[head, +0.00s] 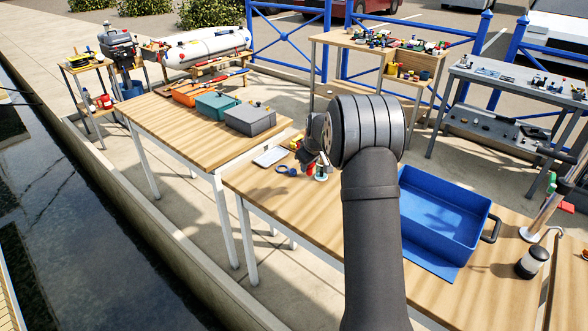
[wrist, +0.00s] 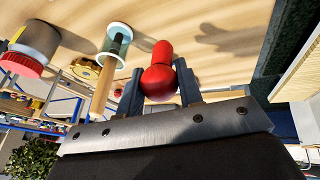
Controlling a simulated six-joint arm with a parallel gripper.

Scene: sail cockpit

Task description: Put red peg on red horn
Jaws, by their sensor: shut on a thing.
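My gripper (wrist: 160,85) is shut on a red peg (wrist: 160,70), which has a rounded ball end between the fingers and a narrower shaft pointing away. The peg appears held above the wood in the wrist view. I cannot clearly make out a red horn; a grey cylinder with a ridged red cap (wrist: 22,65) lies in the left of the wrist view.
A pale spool-like piece with a wooden shaft (wrist: 112,55) is close beside the left finger.

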